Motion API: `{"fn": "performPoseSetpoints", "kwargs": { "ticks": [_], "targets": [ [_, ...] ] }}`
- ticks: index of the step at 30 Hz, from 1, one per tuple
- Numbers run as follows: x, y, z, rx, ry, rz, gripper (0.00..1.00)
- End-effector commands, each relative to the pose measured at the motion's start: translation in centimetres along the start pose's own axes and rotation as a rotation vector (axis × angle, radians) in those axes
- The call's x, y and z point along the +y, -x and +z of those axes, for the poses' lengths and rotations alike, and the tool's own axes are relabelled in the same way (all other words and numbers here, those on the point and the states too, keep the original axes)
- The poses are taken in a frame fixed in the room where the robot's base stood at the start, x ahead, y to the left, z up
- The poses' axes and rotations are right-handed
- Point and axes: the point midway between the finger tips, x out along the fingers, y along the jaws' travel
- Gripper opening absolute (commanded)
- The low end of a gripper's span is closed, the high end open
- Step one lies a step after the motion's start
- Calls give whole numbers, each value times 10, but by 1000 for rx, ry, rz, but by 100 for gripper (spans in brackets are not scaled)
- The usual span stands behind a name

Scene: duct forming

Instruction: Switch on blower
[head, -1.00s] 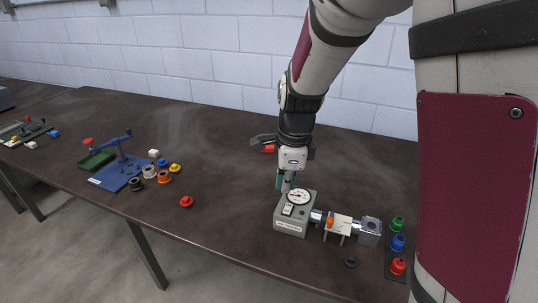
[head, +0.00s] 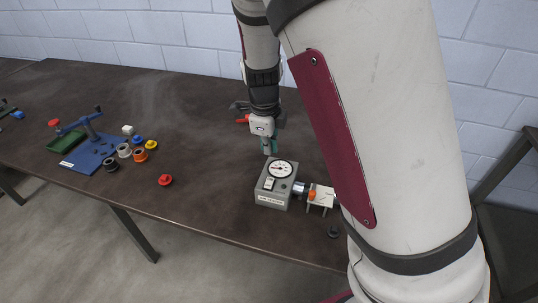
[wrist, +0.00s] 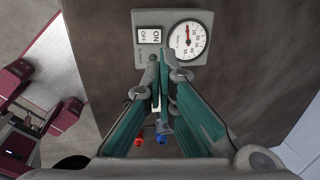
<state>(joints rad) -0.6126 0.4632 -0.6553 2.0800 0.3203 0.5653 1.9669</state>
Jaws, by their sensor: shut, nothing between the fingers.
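The blower is a grey box (head: 273,190) on the dark table, with a white rocker switch (head: 269,184) and a round dial (head: 281,169) on its top. In the wrist view the switch (wrist: 149,36) is marked ON and OFF, beside the dial (wrist: 187,42) with a red needle. I cannot tell which way the rocker is pressed. My gripper (head: 268,152) points down just behind the box. Its teal fingers are shut and empty. In the wrist view the fingertips (wrist: 160,64) appear at the box's edge, below the switch and dial; contact is unclear.
A white piece with an orange part (head: 312,195) joins the box's right side. My arm hides what lies farther right. A dark round piece (head: 333,231) lies in front. A red piece (head: 165,180), several coloured pieces and a blue fixture (head: 92,152) stand left. Table between is clear.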

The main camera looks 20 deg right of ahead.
Motion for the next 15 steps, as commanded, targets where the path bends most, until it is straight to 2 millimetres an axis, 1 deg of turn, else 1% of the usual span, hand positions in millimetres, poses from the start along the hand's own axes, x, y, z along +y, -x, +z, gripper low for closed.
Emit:
{"fn": "performPoseSetpoints", "kwargs": {
  "ticks": [1, 9, 15],
  "targets": [
    [0, -10, -1, 4, -3, 2, 0],
    [0, -63, -1, 4, -4, 4, 0],
    [0, -98, -2, 3, -3, 3, 0]
  ]
}}
